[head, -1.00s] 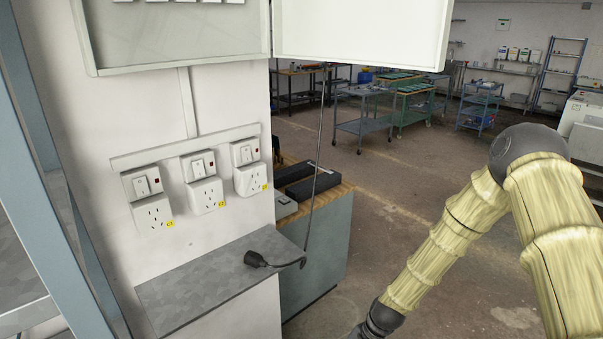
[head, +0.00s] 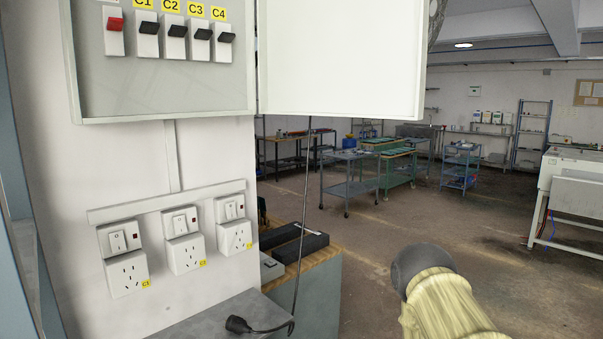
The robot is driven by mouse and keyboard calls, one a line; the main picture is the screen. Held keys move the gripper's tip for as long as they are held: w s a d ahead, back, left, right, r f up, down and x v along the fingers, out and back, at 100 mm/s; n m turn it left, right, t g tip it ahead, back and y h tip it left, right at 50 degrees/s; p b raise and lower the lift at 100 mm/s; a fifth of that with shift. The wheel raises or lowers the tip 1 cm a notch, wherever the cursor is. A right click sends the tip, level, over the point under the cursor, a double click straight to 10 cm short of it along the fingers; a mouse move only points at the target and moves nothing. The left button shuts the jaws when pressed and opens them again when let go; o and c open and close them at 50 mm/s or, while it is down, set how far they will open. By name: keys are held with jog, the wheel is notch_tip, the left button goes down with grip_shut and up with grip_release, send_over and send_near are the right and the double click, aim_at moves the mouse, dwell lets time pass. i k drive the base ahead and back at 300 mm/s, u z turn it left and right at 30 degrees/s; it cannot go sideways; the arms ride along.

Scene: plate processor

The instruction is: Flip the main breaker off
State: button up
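The breaker box (head: 160,112) is on the wall at the upper left, with its white door (head: 342,75) swung open to the right. Inside, a breaker with a red lever (head: 115,24) is at the left end of the row. Several breakers with black levers (head: 177,31) stand to its right, under yellow labels C1 to C4. The top of the box is cut off by the picture edge. My arm shows at the lower right, apart from the box. My gripper is outside the picture.
Three switched sockets (head: 184,255) are on the wall below the box. A black plug (head: 238,324) lies on the grey shelf (head: 200,320) under them. A wood-topped cabinet (head: 318,285) stands right of the wall. Open floor (head: 350,260) and work tables lie beyond.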

aim_at(113, 24)
jog(key=z, duration=1.3)
jog(key=i, duration=2.5)
jog(key=u, duration=3.2)
